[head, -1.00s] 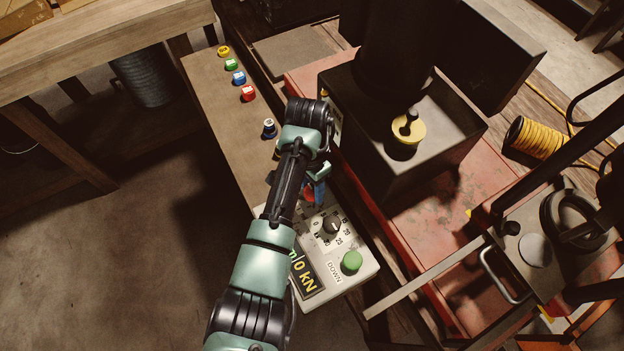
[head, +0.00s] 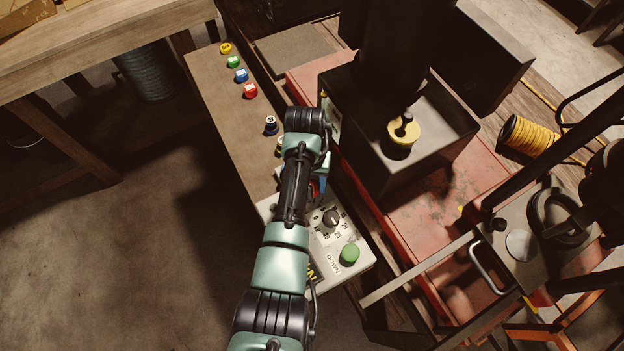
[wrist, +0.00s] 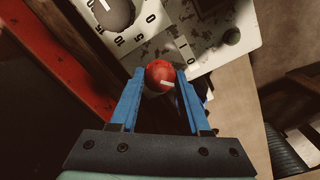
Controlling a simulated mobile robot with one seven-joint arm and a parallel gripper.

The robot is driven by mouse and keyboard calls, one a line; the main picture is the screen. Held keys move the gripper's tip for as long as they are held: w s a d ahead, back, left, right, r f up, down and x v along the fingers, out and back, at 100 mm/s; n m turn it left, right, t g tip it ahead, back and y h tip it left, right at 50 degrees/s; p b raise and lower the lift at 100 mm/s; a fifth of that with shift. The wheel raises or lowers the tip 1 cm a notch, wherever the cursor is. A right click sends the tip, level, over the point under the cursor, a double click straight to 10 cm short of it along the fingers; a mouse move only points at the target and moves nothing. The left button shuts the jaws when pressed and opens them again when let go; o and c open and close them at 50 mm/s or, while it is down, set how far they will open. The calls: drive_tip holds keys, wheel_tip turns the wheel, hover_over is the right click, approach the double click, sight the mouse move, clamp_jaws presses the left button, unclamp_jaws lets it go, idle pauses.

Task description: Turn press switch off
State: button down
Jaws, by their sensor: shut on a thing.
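The red press switch knob (wrist: 160,74) with a short white mark sits on the pale control panel (wrist: 225,18). In the wrist view my gripper (wrist: 160,84) has its two blue fingers shut on either side of this knob. Panel markings that look like 0 and 1 show just right of it. In the head view my gripper (head: 318,186) is low over the upper part of the panel (head: 362,266). My arm hides nearly all of the red knob there.
A dark dial (head: 331,218) with a number scale and a green DOWN button (head: 349,254) are on the same panel. Several coloured caps, including a red one (head: 250,91), line the board. The dark press box (head: 435,150) stands close to my gripper's right.

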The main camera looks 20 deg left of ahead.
drive_tip(key=shift+w, duration=0.1)
idle(0.3)
drive_tip(key=shift+c, duration=1.8)
unclamp_jaws()
wheel_tip(320, 180, up, 13)
drive_tip(key=b, duration=0.1)
drive_tip(key=shift+a, duration=0.3)
